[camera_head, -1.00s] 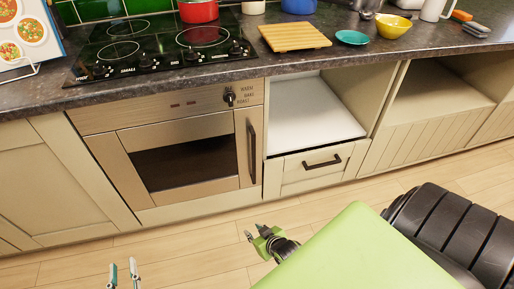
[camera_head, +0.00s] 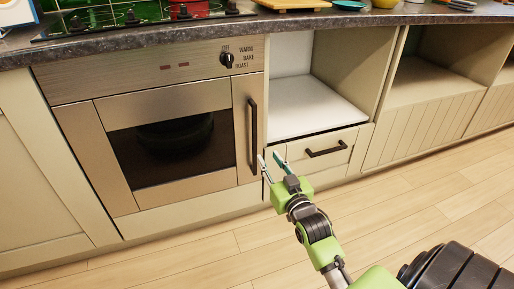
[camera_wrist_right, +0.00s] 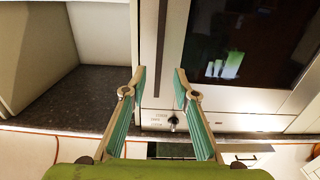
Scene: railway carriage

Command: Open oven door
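The oven door (camera_head: 240,135) is shut, a steel-coloured panel with a dark window at the left of the head view. Its upright black handle (camera_head: 253,132) is along the door's right side; in the right wrist view the handle (camera_wrist_right: 161,50) appears between and beyond the fingertips. My right gripper (camera_head: 269,157) is open and empty, close to the handle's lower end in the head view. In the right wrist view the gripper (camera_wrist_right: 160,72) has its fingers apart, and I see no contact with the handle. My left gripper is not in view.
The control knob (camera_head: 226,59) is above the door. A drawer with a black handle (camera_head: 326,149) and an open shelf (camera_head: 310,112) are right of the oven. The dark countertop (camera_head: 160,38) overhangs above. The wooden floor (camera_head: 190,262) in front is clear.

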